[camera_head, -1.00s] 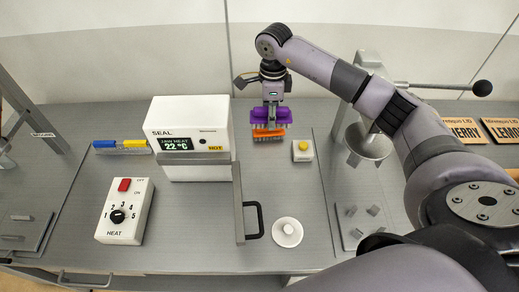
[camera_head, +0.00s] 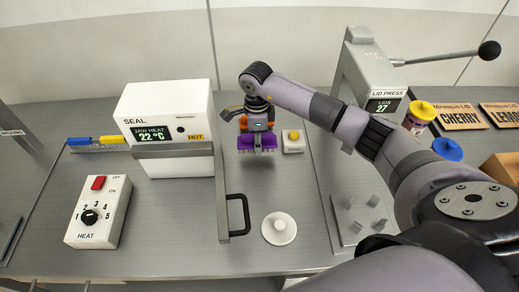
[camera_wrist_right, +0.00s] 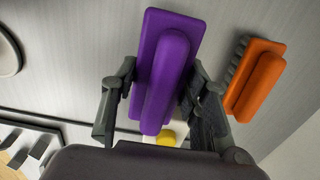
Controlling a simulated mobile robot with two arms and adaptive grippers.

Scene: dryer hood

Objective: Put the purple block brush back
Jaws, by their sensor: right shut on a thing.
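The purple block brush (camera_head: 257,143) is in my right gripper (camera_head: 257,133), over the counter just left of the yellow button. In the right wrist view the purple brush (camera_wrist_right: 163,70) lies between the two fingers, its long raised grip facing the camera. Its bristles are hidden there. An orange brush (camera_wrist_right: 256,80) lies to its right in that view, apart from the fingers. In the head view only bits of orange (camera_head: 243,121) show behind my gripper. My left gripper is not in view.
A blue piece (camera_head: 80,141) and a yellow piece (camera_head: 113,140) sit at the back left. The seal machine (camera_head: 167,110) and its black handle (camera_head: 240,214) stand left of the brush. A yellow button box (camera_head: 293,140), white knobbed disc (camera_head: 279,229) and lid press (camera_head: 372,75) are right.

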